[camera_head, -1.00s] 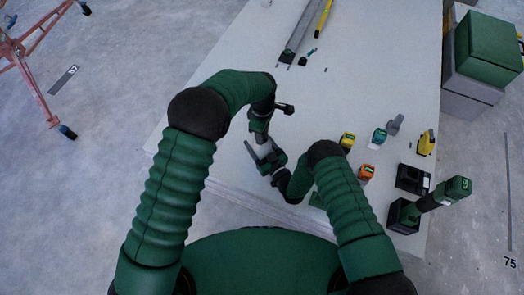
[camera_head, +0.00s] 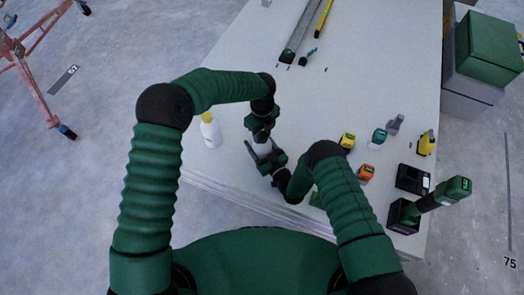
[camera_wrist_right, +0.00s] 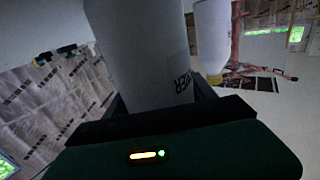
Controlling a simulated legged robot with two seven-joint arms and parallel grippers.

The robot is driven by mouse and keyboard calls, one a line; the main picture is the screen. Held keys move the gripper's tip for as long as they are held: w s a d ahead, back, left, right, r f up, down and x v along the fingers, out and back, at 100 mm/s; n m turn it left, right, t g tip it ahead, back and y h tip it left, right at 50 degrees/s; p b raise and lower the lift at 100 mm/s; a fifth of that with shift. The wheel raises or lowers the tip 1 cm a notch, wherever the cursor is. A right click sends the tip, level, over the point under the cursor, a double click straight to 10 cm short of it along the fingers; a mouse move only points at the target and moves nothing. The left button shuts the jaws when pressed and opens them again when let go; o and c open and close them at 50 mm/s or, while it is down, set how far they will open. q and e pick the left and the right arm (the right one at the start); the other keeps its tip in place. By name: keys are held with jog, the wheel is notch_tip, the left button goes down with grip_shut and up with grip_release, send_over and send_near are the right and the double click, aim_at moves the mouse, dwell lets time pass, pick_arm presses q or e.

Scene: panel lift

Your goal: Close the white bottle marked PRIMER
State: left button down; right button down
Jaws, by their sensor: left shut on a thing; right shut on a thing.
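A white bottle (camera_wrist_right: 140,50) fills the upper middle of the right wrist view, with dark letters ending in "ER" on its side. My right gripper (camera_wrist_right: 150,112) is shut on it. Its top is out of that view. In the head view my right gripper (camera_head: 265,154) is low over the near part of the table, and the held bottle is mostly hidden. My left gripper (camera_head: 262,128) is just beyond and above it, close to it, pointing down. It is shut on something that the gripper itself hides.
A second white bottle with a yellow cap (camera_head: 209,131) stands left of my grippers near the table's edge; a white bottle also shows behind the held one (camera_wrist_right: 212,38). Several tools, including an orange one (camera_head: 365,172) and a drill (camera_head: 457,190), stand at right. The table's middle (camera_head: 330,95) is clear.

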pick_arm(q)
jog(key=m, duration=0.6)
jog(key=shift+m, duration=0.4)
pick_arm(e)
jog(key=shift+s, duration=0.1)
pick_arm(q)
jog(key=m, duration=0.3)
jog(key=shift+m, duration=0.3)
jog(key=m, duration=0.4)
jog(key=s+f+m, duration=0.1)
jog(key=m, duration=0.1)
jog(key=shift+d, duration=0.15)
jog(key=shift+r+m, duration=0.15)
jog(key=shift+m, duration=0.25)
jog(key=shift+s, duration=0.1)
pick_arm(e)
jog(key=shift+a, duration=0.1)
pick_arm(q)
jog(key=c, duration=1.3)
grip_release()
jog(key=shift+s+d, duration=0.1)
jog(key=o, duration=0.4)
